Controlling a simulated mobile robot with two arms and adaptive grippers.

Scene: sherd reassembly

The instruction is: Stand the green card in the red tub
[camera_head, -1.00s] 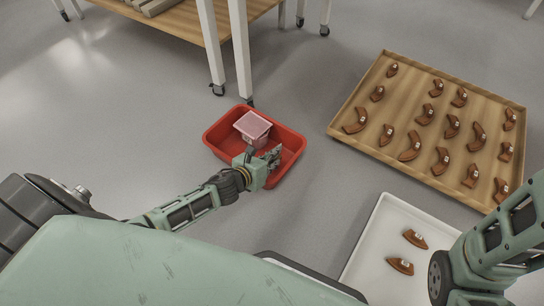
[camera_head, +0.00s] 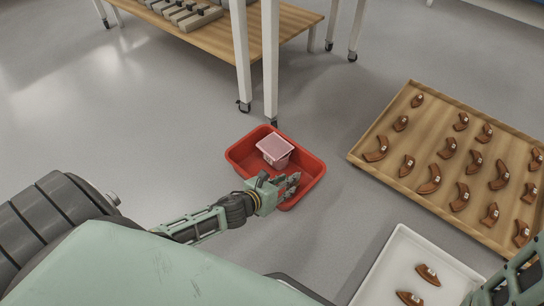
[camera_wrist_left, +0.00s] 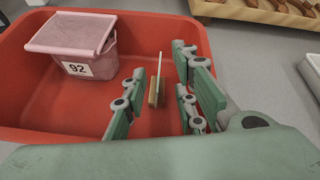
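The red tub (camera_head: 241,160) stands on the floor, and it also shows in the left wrist view (camera_wrist_left: 215,30). My left gripper (camera_head: 284,185) is at the tub's near right part. In the left wrist view its fingers (camera_wrist_left: 160,78) are apart. Between them a thin pale upright edge (camera_wrist_left: 160,62) rises beside a small wooden piece (camera_wrist_left: 153,92), with gaps to the fingers. This may be the card seen edge-on; its green face does not show. In the head view the fingers hide that spot. My right gripper is out of view.
A lidded pink box (camera_head: 275,150) labelled 92 (camera_wrist_left: 80,69) sits in the tub's far left part. A wooden tray (camera_head: 375,163) of brown sherds lies to the right, with a white tray (camera_head: 380,268) nearer. Table legs (camera_head: 270,70) stand just behind the tub.

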